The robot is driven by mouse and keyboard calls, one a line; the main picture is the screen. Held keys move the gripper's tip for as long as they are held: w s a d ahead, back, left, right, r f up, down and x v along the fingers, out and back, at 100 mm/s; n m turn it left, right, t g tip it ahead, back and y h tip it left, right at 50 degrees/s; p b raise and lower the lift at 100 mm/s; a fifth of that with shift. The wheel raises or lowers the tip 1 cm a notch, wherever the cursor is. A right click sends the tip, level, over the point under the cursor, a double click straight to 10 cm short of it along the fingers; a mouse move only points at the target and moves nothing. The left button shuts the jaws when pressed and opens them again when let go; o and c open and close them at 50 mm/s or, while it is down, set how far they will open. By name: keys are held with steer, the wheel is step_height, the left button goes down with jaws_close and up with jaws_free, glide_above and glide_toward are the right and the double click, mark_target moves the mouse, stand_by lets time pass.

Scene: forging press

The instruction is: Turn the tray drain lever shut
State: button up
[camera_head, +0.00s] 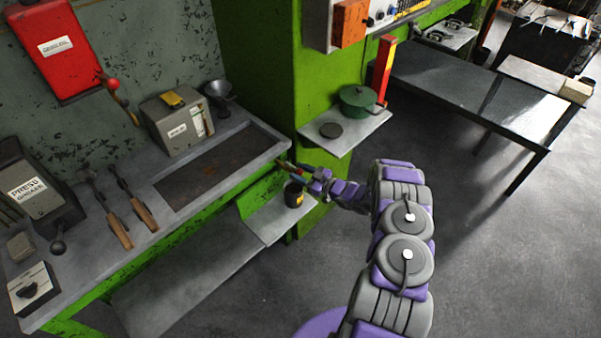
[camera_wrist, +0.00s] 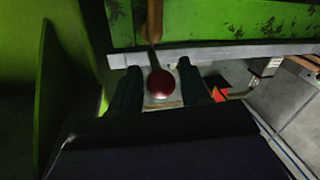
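The tray (camera_head: 172,190) is a dark, rust-stained recess in the grey bench top. The drain lever shows in the wrist view as a thin stem with a round red knob (camera_wrist: 161,84), below a brown brass-like fitting (camera_wrist: 154,20) at the green bench front. My gripper (camera_head: 292,169) is at the bench's front right corner. In the wrist view its two dark fingers (camera_wrist: 159,68) stand apart on either side of the knob and stem, with narrow gaps visible. In the head view the lever is small and mostly hidden by my gripper.
A dark cup (camera_head: 294,196) with a yellow mark stands on a low shelf (camera_head: 270,222) below my gripper. A side shelf (camera_head: 352,136) with a green pot (camera_head: 358,101) juts out behind it. Open grey floor (camera_head: 500,250) lies to the right.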

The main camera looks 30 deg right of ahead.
jaws_close()
stand_by(0.5)
